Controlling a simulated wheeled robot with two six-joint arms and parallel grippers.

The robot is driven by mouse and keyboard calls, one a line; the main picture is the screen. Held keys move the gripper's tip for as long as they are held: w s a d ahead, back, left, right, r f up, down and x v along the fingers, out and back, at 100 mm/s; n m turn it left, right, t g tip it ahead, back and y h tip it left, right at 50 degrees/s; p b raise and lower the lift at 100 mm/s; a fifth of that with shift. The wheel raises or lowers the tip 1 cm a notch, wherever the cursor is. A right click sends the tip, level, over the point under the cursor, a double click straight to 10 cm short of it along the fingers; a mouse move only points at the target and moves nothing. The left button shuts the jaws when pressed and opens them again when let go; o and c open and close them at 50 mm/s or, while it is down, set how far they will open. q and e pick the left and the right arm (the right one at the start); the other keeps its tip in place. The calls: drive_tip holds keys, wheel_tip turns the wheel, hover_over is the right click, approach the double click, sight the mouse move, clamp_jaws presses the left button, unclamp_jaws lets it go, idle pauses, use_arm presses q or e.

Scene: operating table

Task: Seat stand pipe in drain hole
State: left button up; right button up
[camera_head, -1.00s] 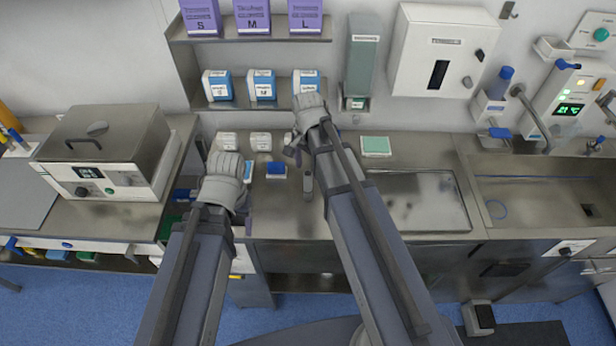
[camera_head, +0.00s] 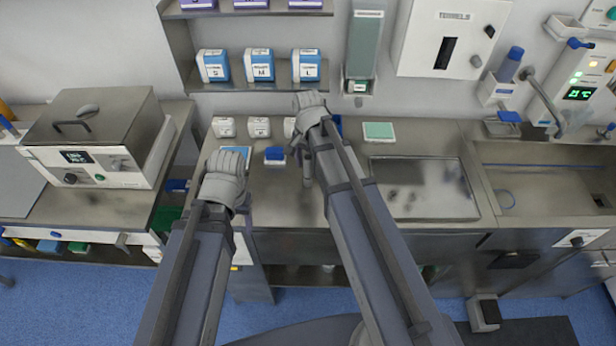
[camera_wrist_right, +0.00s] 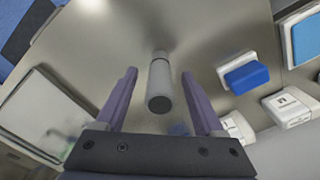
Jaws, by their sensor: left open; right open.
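A grey cylinder, which looks like the stand pipe (camera_wrist_right: 160,85), is on the steel counter. In the right wrist view it lies between the two spread fingers of my right gripper (camera_wrist_right: 159,77), with a gap on each side. In the head view the pipe (camera_head: 307,172) shows just below my right gripper (camera_head: 303,148). My left gripper (camera_head: 222,182) is open over the counter's left part; its fingertips are mostly hidden by the hand. The drain hole (camera_head: 601,201) is a dark spot in the sink (camera_head: 540,205) at the far right.
A blue block (camera_head: 275,155) and small white boxes (camera_head: 259,127) lie left of the pipe. A steel tray (camera_head: 420,188) lies between pipe and sink. A green-topped box (camera_head: 379,131) stands behind the tray. A shelf (camera_head: 235,87) with boxes hangs above.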

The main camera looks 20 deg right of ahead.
drive_tip(key=shift+f+b, duration=0.4)
drive_tip(key=shift+f, duration=0.45)
drive_tip(key=shift+r, duration=0.1)
drive_tip(key=shift+c, duration=0.2)
clamp_jaws()
